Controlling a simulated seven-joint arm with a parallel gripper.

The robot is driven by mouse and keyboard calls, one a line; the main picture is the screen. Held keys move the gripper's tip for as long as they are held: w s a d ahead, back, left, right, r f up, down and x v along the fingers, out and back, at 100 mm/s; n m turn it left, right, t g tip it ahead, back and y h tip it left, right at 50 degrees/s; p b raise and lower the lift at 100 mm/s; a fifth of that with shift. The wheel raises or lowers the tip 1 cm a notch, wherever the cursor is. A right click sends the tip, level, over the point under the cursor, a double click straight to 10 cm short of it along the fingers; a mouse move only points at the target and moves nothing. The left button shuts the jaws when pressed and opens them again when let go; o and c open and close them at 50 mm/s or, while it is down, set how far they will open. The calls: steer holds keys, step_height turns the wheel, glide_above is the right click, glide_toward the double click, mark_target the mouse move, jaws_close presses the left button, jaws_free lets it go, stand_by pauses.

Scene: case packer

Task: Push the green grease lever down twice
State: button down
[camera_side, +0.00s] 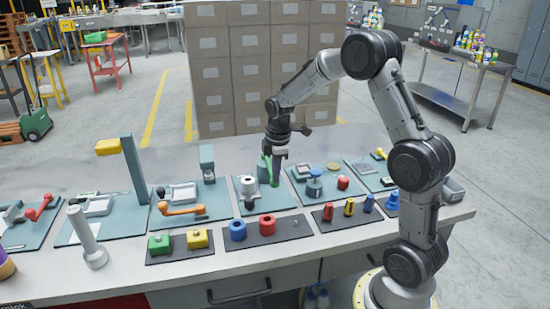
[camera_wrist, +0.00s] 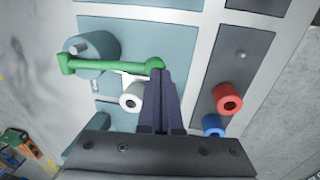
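The green grease lever (camera_wrist: 110,67) is a green bar in the wrist view. It runs from a teal-grey cylindrical housing (camera_wrist: 96,48) at the left to a rounded end just beyond my fingertips. In the side view little of the green lever (camera_side: 275,184) shows, beneath my gripper (camera_side: 276,172). In the wrist view my gripper (camera_wrist: 162,74) has its two dark fingers together, with nothing seen between them. The fingertips overlap the lever's free end; I cannot tell whether they touch it. The lever's far end is partly hidden by the fingers.
A white roll (camera_wrist: 131,100) stands close to the lever. An orange lever (camera_side: 182,210) is to the left, and a teal-blue knob (camera_side: 314,185) to the right.

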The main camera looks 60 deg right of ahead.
steer(key=shift+s+a+f, duration=0.2)
steer(key=shift+s+f, duration=0.1)
steer(key=shift+f, duration=0.35)
steer(key=s+a+r, duration=0.1)
steer(key=r, duration=0.6)
steer(key=s+a+r, duration=0.2)
steer(key=r, duration=0.5)
steer(key=shift+r, duration=0.2)
steer(key=shift+w, duration=0.1)
stand_by(1.4)
steer(key=w+r+m+t+y, duration=0.2)
steer(key=w+m+t+y, duration=0.35)
steer(key=m, duration=0.65)
steer(key=d+m, duration=0.2)
steer(key=d, duration=0.4)
steer(key=shift+s+d+f+m+t, duration=0.25)
steer(key=shift+s+f+m+t, duration=0.1)
steer(key=shift+t, duration=0.1)
steer(key=shift+s+a+f, duration=0.15)
steer(key=shift+a+f, duration=0.05)
steer(key=shift+f, duration=1.25)
steer(key=shift+s+a+f, duration=0.15)
steer(key=shift+f, duration=1.3)
steer(key=shift+s+a+f, duration=0.15)
steer(key=shift+a+f, duration=0.05)
steer(key=shift+f, duration=1.25)
